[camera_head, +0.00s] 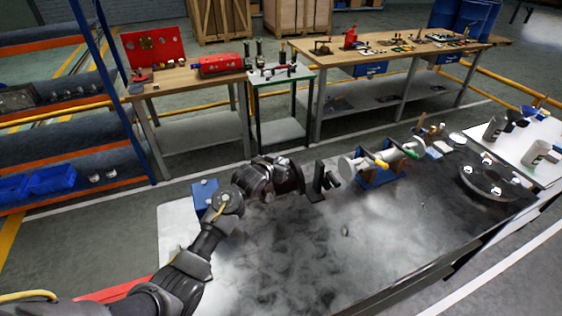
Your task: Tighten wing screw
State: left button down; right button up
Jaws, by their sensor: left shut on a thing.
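My left arm comes in from the lower left, and my left gripper (312,191) is at a small black upright bracket (319,174) on the dark worktable (300,250). The gripper is shut on a small part there, which looks to be the wing screw. The fingers and the bracket hide most of that part, so its shape and how far it is turned cannot be told. My right gripper is not in view.
Just right of the bracket, a grey cylinder with yellow-handled parts (380,163) rests on a blue stand (372,180). A round dark flange (490,178) lies farther right. A blue block (204,195) is left of my wrist. The front of the worktable is largely clear.

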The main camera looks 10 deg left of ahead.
pick_arm(q)
jog(key=shift+a+r+m+g+h+p, duration=0.2)
jog(key=shift+m+g+h+p, duration=0.25)
jog(key=shift+m+h, duration=0.25)
jog(key=shift+d+f+m+g+h, duration=0.1)
jog(key=shift+m+g+h, duration=0.25)
jog(key=shift+m+h, duration=0.5)
jog(key=shift+f+m+g+h, duration=0.15)
jog(key=shift+m+g+h, duration=0.35)
jog(key=shift+m+h, duration=0.15)
jog(key=shift+m+g+h+b, duration=0.9)
jog(key=shift+m, duration=0.2)
jog(key=shift+d, duration=0.1)
jog(key=c, duration=1.5)
grip_release()
